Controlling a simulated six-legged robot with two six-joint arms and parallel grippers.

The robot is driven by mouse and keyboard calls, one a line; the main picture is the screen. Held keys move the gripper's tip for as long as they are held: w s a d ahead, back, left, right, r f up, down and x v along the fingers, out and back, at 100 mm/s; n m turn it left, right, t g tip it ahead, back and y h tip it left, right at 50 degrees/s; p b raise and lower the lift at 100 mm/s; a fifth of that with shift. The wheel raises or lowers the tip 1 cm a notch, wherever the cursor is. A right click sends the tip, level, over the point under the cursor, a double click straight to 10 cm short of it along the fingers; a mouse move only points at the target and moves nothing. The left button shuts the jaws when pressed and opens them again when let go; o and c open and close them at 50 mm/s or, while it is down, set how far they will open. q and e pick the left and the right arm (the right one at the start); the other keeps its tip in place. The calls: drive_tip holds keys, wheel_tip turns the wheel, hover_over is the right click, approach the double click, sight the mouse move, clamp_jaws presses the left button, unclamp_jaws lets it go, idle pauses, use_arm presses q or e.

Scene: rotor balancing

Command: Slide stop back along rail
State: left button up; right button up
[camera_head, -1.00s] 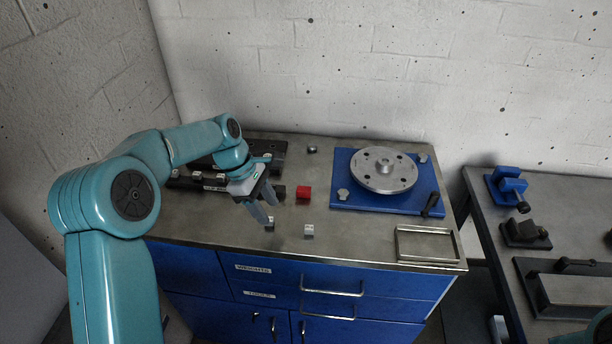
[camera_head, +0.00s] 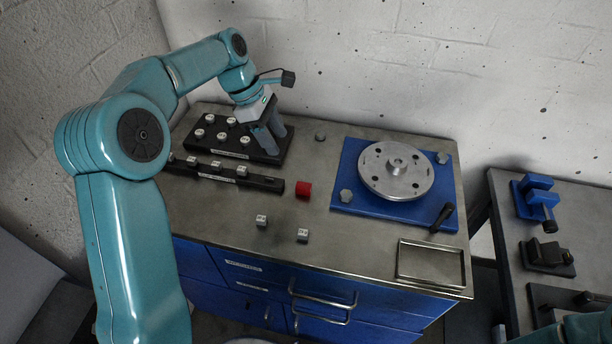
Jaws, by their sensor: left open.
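A long black rail (camera_head: 265,182) lies across the left of the bench top, with several small grey weights along its left part. A red block (camera_head: 304,189), the likely stop, sits just off the rail's right end; I cannot tell whether they touch. My left gripper (camera_head: 276,144) is open and empty, pointing down at the right end of a black weight rack (camera_head: 258,155) behind the rail. I cannot tell whether its fingers touch the rack. My right gripper is out of view.
Two loose grey weights (camera_head: 262,221) (camera_head: 303,235) stand in front of the rail. A grey rotor disc (camera_head: 397,172) sits on a blue base (camera_head: 372,208) to the right. A shallow metal tray (camera_head: 400,262) lies front right. A side table (camera_head: 512,235) holds blue and black fixtures.

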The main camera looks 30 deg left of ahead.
use_arm(q)
wheel_tip(320, 180, down, 3)
drive_tip(key=w, duration=0.1)
approach(303, 185)
drive_tip(key=p+x, duration=0.1)
drive_tip(key=x, duration=0.6)
drive_tip(key=shift+d+f, duration=0.1)
drive_tip(key=shift+f, duration=0.25)
drive_tip(key=shift+s+d+f+p, duration=0.15)
drive_tip(key=shift+d+f+p, duration=0.2)
drive_tip(key=shift+f, duration=0.1)
drive_tip(key=shift+w+a+f, duration=0.1)
drive_tip(key=shift+w+f, duration=0.2)
drive_tip(key=shift+w, duration=0.05)
drive_tip(key=shift+s+r, duration=0.1)
drive_tip(key=shift+s, duration=0.1)
drive_tip(key=c, duration=0.7)
drive_tip(key=shift+w, duration=0.1)
clamp_jaws()
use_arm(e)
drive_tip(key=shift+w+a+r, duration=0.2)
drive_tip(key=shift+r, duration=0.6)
